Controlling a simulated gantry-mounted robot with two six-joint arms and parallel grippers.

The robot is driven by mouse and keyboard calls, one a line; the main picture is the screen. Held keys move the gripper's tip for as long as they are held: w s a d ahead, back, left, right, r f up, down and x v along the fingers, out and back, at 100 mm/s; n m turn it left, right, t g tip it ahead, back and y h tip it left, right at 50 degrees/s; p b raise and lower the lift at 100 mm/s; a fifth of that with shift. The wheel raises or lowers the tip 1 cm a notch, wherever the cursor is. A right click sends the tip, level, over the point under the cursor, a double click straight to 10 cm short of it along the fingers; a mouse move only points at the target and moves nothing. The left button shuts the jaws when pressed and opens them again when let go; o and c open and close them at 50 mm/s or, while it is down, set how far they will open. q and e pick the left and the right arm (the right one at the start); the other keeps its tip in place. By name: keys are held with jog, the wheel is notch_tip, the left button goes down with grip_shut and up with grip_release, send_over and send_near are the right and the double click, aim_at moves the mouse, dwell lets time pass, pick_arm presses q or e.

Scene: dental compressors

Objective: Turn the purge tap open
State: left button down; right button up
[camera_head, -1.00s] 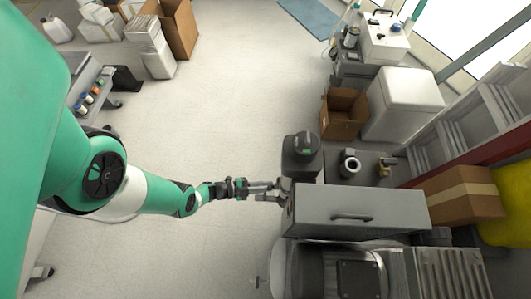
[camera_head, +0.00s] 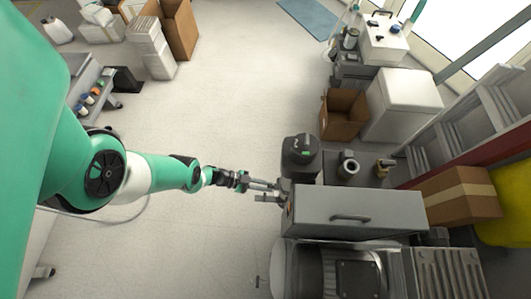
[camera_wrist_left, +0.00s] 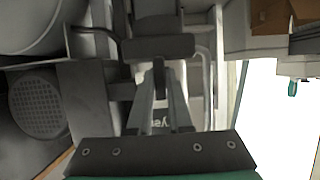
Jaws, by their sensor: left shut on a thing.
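My left gripper (camera_head: 274,192) reaches in from the left to the left end of the grey compressor housing (camera_head: 355,210). In the left wrist view its two fingers (camera_wrist_left: 160,88) converge on a small dark part (camera_wrist_left: 158,64), which I take for the purge tap's handle. The gripper is shut on it. The fingers and a wide dark bar above them hide most of the tap, so its angle cannot be read. My right gripper is in neither view.
A dark canister with a green mark (camera_head: 301,148) stands just behind the gripper. A round gauge-like fitting (camera_head: 348,166) and a brass fitting (camera_head: 384,167) sit behind the housing. An open cardboard box (camera_head: 343,113) is farther back. The floor (camera_head: 220,110) behind my arm is clear.

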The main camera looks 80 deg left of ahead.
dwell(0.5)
pick_arm(q)
jog(key=c, duration=0.8)
grip_release()
jog(key=shift+c, duration=0.2)
jog(key=p+v, duration=0.3)
jog(key=v, duration=0.8)
jog(key=shift+s+p, duration=0.3)
jog(key=shift+a, duration=0.2)
